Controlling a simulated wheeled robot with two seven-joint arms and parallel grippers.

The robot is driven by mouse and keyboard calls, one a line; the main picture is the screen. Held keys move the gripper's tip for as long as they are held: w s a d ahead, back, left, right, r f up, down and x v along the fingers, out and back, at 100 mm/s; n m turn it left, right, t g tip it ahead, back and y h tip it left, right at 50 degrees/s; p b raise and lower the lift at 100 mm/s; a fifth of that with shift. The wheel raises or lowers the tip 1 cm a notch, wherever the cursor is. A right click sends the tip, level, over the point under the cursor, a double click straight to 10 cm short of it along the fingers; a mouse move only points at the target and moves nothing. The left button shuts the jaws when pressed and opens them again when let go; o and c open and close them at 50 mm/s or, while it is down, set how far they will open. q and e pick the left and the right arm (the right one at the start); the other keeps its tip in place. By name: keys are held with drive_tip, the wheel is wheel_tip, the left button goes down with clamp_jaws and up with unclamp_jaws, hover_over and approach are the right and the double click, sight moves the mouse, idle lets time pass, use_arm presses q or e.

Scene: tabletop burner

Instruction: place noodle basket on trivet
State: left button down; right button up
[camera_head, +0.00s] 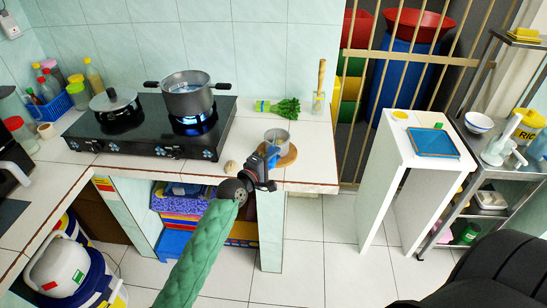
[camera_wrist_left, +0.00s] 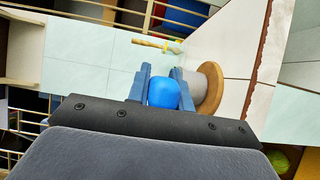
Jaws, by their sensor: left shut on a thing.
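The noodle basket (camera_head: 277,137) is a small grey metal cylinder with a blue handle, near the counter's front right corner. The trivet (camera_head: 288,159) is a round wooden board on the white tiles. The basket appears upright over the trivet; I cannot tell whether they touch. My left gripper (camera_head: 270,162) is in front of them, shut on the basket's blue handle. In the left wrist view, the handle end (camera_wrist_left: 163,93) shows between the blue fingers (camera_wrist_left: 160,88), with the grey basket (camera_wrist_left: 194,88) and trivet (camera_wrist_left: 213,88) beyond. My right gripper is not in view.
A black stove (camera_head: 150,128) with a lit burner under a pot (camera_head: 187,94) stands to the left. A small round object (camera_head: 231,167) lies left of the gripper. The counter's front edge (camera_head: 310,187) is close.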

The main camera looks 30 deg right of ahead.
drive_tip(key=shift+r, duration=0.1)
use_arm(q)
drive_tip(key=c, duration=1.3)
unclamp_jaws()
drive_tip(key=shift+o, duration=0.2)
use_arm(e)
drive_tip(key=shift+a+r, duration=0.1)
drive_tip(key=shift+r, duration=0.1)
use_arm(q)
drive_tip(key=shift+a, duration=0.1)
drive_tip(key=shift+s+a+f, duration=0.1)
drive_tip(key=shift+s+a, duration=0.15)
drive_tip(key=shift+a, duration=0.2)
drive_tip(key=shift+s+a+b, duration=0.3)
drive_tip(key=shift+a+b, duration=0.05)
drive_tip(key=shift+a, duration=0.2)
drive_tip(key=b+v, duration=0.2)
drive_tip(key=v, duration=0.7)
drive_tip(key=shift+a, duration=0.25)
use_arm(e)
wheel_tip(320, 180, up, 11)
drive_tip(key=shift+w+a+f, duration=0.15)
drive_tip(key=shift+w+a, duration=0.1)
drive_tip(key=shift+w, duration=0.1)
